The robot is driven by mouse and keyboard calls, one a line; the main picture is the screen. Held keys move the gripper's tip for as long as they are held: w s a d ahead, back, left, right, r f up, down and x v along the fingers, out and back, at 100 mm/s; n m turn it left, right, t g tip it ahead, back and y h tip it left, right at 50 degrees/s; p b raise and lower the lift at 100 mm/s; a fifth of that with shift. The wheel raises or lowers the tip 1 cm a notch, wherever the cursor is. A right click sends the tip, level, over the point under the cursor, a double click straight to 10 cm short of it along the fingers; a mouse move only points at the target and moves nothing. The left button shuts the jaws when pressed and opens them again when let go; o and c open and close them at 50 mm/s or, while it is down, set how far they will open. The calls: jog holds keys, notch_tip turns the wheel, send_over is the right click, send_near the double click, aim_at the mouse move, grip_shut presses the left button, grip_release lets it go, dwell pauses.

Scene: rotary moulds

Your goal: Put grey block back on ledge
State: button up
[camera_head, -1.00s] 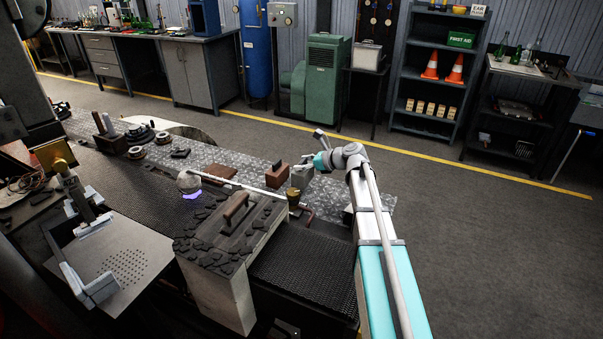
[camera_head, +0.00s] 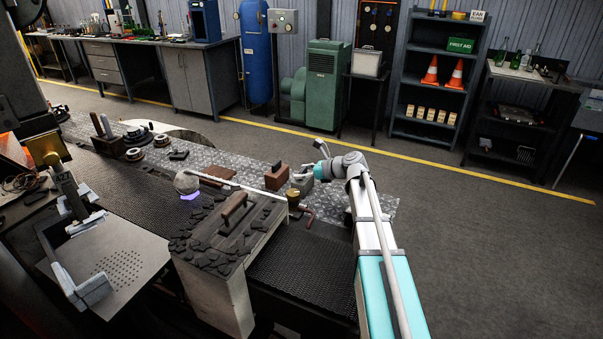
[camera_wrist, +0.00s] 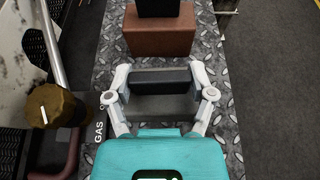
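The grey block (camera_head: 302,183) is at the treadplate ledge (camera_head: 335,204), beside a reddish-brown block. I cannot tell whether the block's underside touches the plate.
The reddish-brown block (camera_head: 277,179) with a black top stands just left of the grey block. A brass-coloured knob (camera_head: 293,198) and a pipe are close in front. A mould box (camera_head: 226,236) with a handle stands nearer. The plate right of the grey block looks clear.

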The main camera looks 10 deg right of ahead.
jog(key=o, duration=0.4)
jog(key=shift+c, duration=0.2)
jog(key=shift+r, duration=0.1)
jog(key=shift+d+r, duration=0.1)
jog(key=p+v, duration=0.4)
jog(key=v, duration=0.8)
jog(key=shift+p, duration=0.4)
